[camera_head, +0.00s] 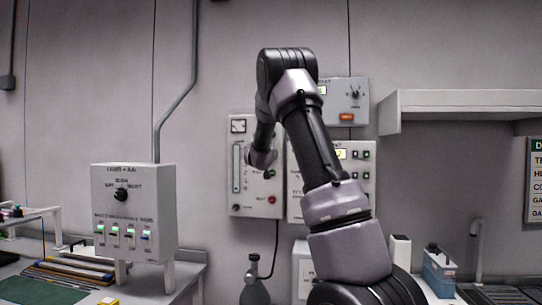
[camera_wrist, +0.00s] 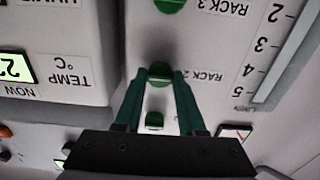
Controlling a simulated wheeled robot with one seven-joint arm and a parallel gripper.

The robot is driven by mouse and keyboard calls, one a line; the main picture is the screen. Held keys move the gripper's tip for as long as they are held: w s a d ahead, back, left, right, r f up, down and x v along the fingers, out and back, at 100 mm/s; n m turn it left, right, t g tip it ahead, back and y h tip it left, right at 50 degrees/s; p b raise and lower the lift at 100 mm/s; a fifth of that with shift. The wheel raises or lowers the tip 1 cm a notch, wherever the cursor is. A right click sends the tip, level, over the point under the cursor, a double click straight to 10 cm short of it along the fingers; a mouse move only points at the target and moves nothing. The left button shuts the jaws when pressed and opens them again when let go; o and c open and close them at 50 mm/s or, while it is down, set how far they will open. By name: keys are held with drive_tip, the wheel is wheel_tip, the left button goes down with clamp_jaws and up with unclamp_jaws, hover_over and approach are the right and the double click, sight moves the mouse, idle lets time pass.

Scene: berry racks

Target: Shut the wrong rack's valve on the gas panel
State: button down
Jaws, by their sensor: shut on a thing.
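The gas panel (camera_head: 241,194) is the pale box on the wall, with a gauge, a scale tube and a red knob; my arm covers part of it. My gripper's teal fingers (camera_wrist: 160,78) are shut on a green valve knob (camera_wrist: 159,69) beside the upside-down label RACK 2 in the wrist view. A second green knob (camera_wrist: 170,4) lies by the RACK 3 label at the top edge. Another small green knob (camera_wrist: 155,120) shows between the fingers, nearer the gripper body. I cannot tell which rack is the wrong one.
A box with a screen and green buttons (camera_head: 362,190) adjoins the panel on the right. A smaller box with an orange button (camera_head: 347,117) is above. A switch box (camera_head: 135,210) stands on the left bench. A shelf (camera_head: 460,104) juts out at right.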

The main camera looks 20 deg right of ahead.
drive_tip(key=shift+f, duration=0.1)
drive_tip(key=c, duration=0.5)
unclamp_jaws()
drive_tip(key=v, duration=1)
drive_tip(key=shift+s+a, duration=0.25)
drive_tip(key=shift+s, duration=0.1)
